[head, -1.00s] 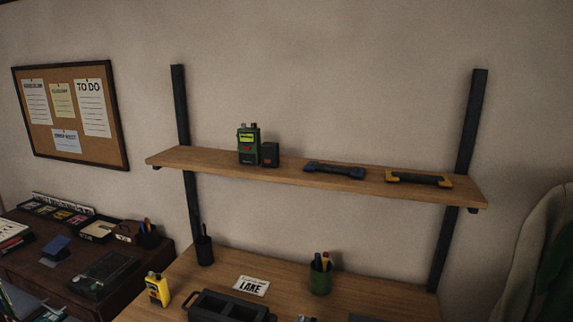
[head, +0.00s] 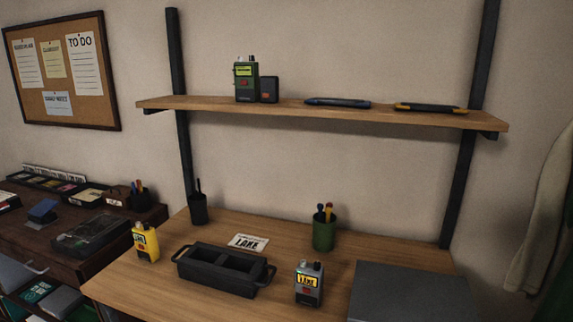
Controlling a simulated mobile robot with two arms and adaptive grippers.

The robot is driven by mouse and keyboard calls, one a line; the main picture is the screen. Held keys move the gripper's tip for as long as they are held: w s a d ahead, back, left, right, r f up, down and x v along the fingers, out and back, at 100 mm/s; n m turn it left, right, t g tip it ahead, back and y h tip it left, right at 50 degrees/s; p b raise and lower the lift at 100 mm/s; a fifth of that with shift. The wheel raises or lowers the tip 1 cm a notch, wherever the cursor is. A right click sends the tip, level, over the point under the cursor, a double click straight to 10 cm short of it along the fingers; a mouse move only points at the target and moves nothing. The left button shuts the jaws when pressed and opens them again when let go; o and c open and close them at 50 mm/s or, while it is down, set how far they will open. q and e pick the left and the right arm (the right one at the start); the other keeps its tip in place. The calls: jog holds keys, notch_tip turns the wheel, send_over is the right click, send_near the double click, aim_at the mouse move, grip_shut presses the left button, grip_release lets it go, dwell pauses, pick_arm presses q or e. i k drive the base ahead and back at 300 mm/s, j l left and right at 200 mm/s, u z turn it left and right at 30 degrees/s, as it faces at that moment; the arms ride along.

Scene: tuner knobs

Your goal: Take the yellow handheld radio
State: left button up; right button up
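The yellow handheld radio (head: 146,243) stands upright on the left part of the wooden desk (head: 205,229), near its left edge. It has a light label on its front and short knobs on top. It is just left of a black tray with handles (head: 215,288), apart from it. Neither of my grippers shows in the head view.
A grey radio (head: 309,284) with a lit yellow screen stands right of the tray. A green radio (head: 246,80) stands on the shelf (head: 200,104).

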aim_at(152, 253)
jog(key=i+j+u, duration=0.15)
jog(key=j, duration=0.35)
jog(key=i+j+u, duration=0.1)
jog(key=i+j, duration=0.25)
jog(key=i+j+u, duration=0.15)
jog(key=i+j, duration=0.15)
jog(key=j, duration=0.25)
jog(key=i+j+z, duration=0.1)
jog(key=z, duration=0.85)
jog(key=j+z, duration=0.5)
jog(key=j, duration=0.3)
jog(key=k+j+z, duration=0.1)
jog(key=j+z, duration=0.4)
jog(key=j, duration=0.3)
jog(key=k+j, duration=0.1)
jog(key=j, duration=0.75)
jog(key=k+j, duration=0.15)
jog(key=j, duration=0.25)
jog(key=z, duration=0.05)
